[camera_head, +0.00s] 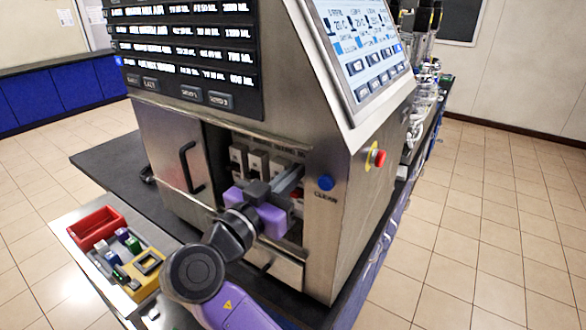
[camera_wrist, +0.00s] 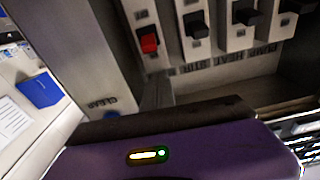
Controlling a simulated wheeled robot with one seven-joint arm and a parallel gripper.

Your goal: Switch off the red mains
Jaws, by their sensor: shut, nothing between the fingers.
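The red mains switch (camera_wrist: 149,42) sits at the left end of a row of switches in the wrist view. In the head view only a small red part (camera_head: 294,194) shows beside my gripper; the rest is hidden. My gripper (camera_head: 291,180) is shut and empty, its fingers reaching into the open switch bay of the steel cabinet. In the wrist view the grey fingers (camera_wrist: 157,92) end just below the red switch in the picture. I cannot tell whether they touch it, nor which way its lever is set.
Black switches (camera_wrist: 196,25) stand beside the red one. A blue button (camera_head: 326,183) and a red stop button (camera_head: 379,158) are on the cabinet to the right. A black-handled door (camera_head: 176,160) is left of the bay. A tray of small parts (camera_head: 78,255) stands lower left.

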